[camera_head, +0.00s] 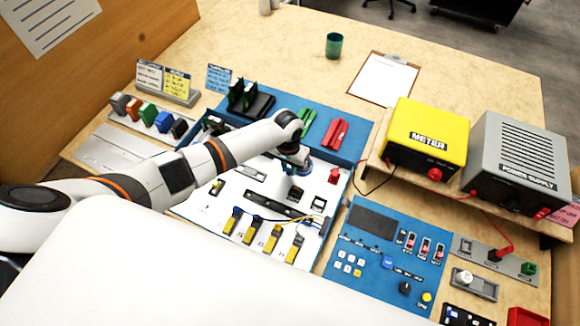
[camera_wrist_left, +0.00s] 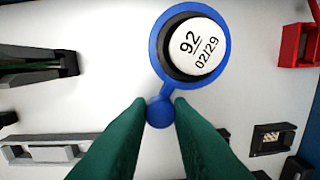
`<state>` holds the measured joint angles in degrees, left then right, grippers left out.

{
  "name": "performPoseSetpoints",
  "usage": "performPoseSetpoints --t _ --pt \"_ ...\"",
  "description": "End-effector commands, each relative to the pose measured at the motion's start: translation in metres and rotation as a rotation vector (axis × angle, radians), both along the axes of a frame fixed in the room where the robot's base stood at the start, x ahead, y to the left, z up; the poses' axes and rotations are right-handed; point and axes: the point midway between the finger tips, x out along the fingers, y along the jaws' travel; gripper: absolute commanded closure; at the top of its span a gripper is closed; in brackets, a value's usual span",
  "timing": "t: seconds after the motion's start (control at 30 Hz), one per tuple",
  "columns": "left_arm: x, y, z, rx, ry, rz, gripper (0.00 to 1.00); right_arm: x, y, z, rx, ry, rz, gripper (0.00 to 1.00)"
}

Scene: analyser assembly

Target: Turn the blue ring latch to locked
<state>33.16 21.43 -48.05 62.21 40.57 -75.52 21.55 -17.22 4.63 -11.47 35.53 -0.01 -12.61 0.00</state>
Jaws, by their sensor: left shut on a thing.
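The blue ring latch (camera_wrist_left: 226,60) shows in the left wrist view as a blue ring around a round white cap (camera_wrist_left: 196,47) with a black rim, marked "92" and "02/29". A short blue arm runs from the ring down to a round blue knob (camera_wrist_left: 160,112). My left gripper (camera_wrist_left: 160,115) has its two green fingers shut on this knob. In the head view my left gripper (camera_head: 294,164) is over the white board, and my arm and gripper mostly hide the latch there. My right gripper is not in view.
A red part (camera_wrist_left: 298,46) and a black socket (camera_wrist_left: 272,139) lie to the right of the latch in the wrist view. In the head view, yellow-and-black parts (camera_head: 252,231) and blue wires lie in front. A blue control panel (camera_head: 372,285) and yellow meter (camera_head: 428,135) stand at right.

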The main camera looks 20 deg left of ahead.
Motion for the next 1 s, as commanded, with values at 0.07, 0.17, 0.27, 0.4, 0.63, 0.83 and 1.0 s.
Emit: performPoseSetpoints --t 0.07,0.17,0.27,0.4,0.63,0.83,1.0 --pt "0.001 0.0 0.0 0.0 -0.001 -0.008 1.0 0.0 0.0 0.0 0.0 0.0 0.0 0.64" --pt "0.001 0.001 0.0 0.0 -0.001 -0.012 1.0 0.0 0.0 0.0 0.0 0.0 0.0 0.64" --pt "0.001 0.001 0.0 0.0 -0.001 -0.012 1.0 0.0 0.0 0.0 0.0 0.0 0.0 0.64" --pt "0.001 0.001 0.0 0.001 -0.001 -0.012 1.0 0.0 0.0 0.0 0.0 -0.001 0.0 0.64" --pt "0.001 0.001 0.0 0.001 -0.001 -0.011 0.59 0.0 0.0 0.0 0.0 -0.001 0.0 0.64" --pt "0.001 0.001 0.0 0.0 -0.001 -0.011 0.59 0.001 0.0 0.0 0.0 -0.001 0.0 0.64" --pt "0.001 0.001 0.011 -0.001 -0.003 -0.011 0.59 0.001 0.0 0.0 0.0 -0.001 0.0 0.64"
